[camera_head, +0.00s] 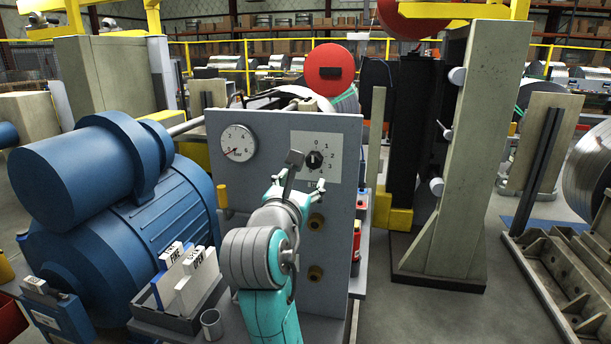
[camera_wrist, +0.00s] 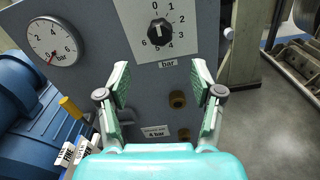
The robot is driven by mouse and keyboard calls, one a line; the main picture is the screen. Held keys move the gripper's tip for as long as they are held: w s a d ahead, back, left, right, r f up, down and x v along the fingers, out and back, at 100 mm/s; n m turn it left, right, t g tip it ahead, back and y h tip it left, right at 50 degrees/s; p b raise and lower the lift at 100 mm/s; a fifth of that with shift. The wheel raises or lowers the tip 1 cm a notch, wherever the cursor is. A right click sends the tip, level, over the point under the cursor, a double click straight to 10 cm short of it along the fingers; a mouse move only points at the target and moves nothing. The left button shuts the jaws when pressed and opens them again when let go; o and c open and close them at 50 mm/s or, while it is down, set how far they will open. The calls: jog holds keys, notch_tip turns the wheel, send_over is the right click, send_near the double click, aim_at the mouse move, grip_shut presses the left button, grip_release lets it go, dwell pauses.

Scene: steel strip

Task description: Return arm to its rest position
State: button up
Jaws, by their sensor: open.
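My gripper (camera_wrist: 160,90) is open and empty in the wrist view, its two fingers spread in front of a grey panel (camera_wrist: 95,45). In the head view my gripper (camera_head: 306,180) is at the end of my teal and grey arm, in front of the same panel (camera_head: 337,235). A black rotary knob (camera_wrist: 159,31) on a numbered white plate lies just above the fingertips in the wrist view. It also shows in the head view (camera_head: 314,160). Contact between fingers and panel cannot be seen.
A pressure gauge (camera_head: 238,142) is at the panel's upper left. Brass fittings (camera_head: 315,272) project from the panel. A large blue motor (camera_head: 130,220) stands left. A tray of labelled boxes (camera_head: 180,310) and a grey cup (camera_head: 212,324) are beside my arm.

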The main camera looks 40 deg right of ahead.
jog(key=shift+s+a, duration=0.25)
jog(key=shift+a, duration=0.05)
dwell(0.4)
jog(key=s+a+f+m+t+y, duration=0.2)
jog(key=a+f+y, duration=0.2)
jog(key=f, duration=0.9)
jog(key=s+a+f+m+t+y, duration=0.1)
jog(key=s+a+f+t+y, duration=0.2)
jog(key=f, duration=0.9)
jog(key=s+a+f+m+y, duration=0.4)
jog(key=s+a+f+m, duration=0.15)
jog(key=s+f, duration=0.55)
jog(key=s+a+f+m+y, duration=0.1)
jog(key=s+a+m, duration=0.1)
jog(key=s+m, duration=0.5)
jog(key=s+a+f+m+g+y, duration=0.1)
jog(key=s+m, duration=0.7)
jog(key=s, duration=1.1)
jog(key=shift+s+a+y, duration=0.15)
jog(key=shift+a+y, duration=0.4)
jog(key=shift+y, duration=0.05)
